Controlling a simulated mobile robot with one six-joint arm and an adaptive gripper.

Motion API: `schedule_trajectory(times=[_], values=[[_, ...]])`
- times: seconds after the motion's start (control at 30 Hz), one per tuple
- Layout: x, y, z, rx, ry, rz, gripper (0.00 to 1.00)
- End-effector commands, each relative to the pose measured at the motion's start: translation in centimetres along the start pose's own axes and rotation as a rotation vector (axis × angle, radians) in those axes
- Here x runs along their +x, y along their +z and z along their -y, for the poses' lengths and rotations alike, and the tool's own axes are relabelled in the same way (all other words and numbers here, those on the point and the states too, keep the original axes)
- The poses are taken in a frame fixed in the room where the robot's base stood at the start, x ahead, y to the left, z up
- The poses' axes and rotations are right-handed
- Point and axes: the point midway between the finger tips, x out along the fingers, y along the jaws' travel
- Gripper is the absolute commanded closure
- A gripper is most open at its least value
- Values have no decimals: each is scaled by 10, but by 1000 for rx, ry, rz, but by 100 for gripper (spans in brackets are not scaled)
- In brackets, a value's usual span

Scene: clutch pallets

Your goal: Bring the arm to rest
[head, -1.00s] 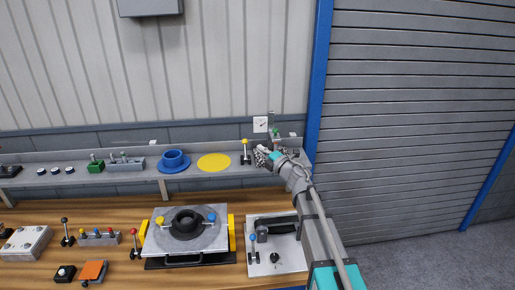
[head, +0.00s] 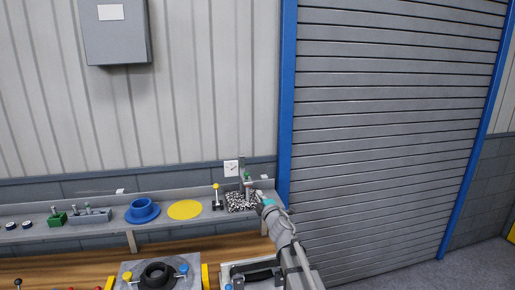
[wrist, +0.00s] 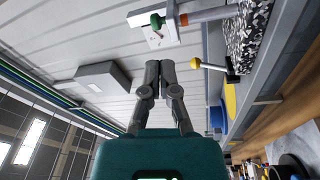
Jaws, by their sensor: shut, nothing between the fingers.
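My gripper (wrist: 159,70) shows in the wrist view with its two dark fingers together and nothing between them. In that view it points at the pale panelled wall, clear of the shelf at the right. In the head view my arm reaches up from the bottom to the right end of the shelf. Its teal end is beside a speckled black-and-white block (head: 241,201), and the fingers cannot be made out there. The block also shows in the wrist view (wrist: 248,35).
The grey shelf (head: 95,227) carries a blue flanged ring (head: 142,211), a yellow disc (head: 185,209) and a yellow-knobbed lever (head: 216,196). Below, the wooden bench (head: 60,268) holds a plate with a dark ring (head: 158,273). A roller shutter (head: 390,130) stands right.

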Motion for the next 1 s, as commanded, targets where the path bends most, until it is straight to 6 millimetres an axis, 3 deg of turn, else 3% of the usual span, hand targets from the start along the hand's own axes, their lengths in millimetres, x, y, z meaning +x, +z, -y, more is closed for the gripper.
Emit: schedule_trajectory(times=[0.2,0.5,0.73,1.0], values=[[-37,61,14,190,-29,285,100],[-104,124,54,466,-116,658,100],[-166,150,96,676,-223,927,100],[-246,150,146,912,-397,1218,100]])
